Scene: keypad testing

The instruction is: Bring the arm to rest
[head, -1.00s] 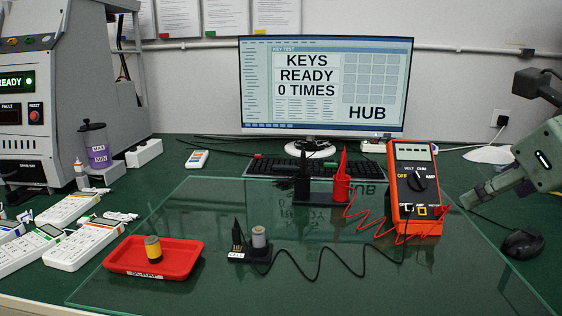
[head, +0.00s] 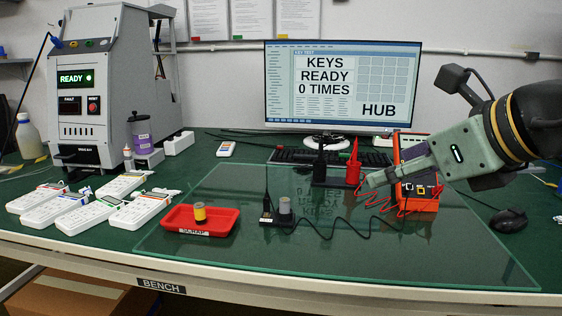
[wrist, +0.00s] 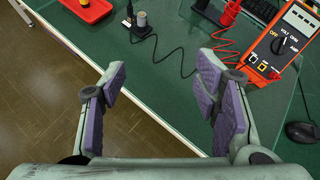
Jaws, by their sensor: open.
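My gripper (head: 366,187) reaches in from the right in the head view, in front of the orange multimeter (head: 419,196), and hides part of it. In the wrist view my gripper (wrist: 165,95) has its two purple-padded fingers wide apart, with nothing between them. The floor and the bench's front edge show beyond the fingers. The multimeter (wrist: 288,40) lies at the upper right there, apart from the fingers.
A glass sheet (head: 350,262) covers the middle of the bench. On it are a red scrap tray (head: 180,222) and probe holders with leads. Several white remotes (head: 92,214) lie left. A mouse (head: 508,220) lies right. The monitor (head: 340,85) stands behind.

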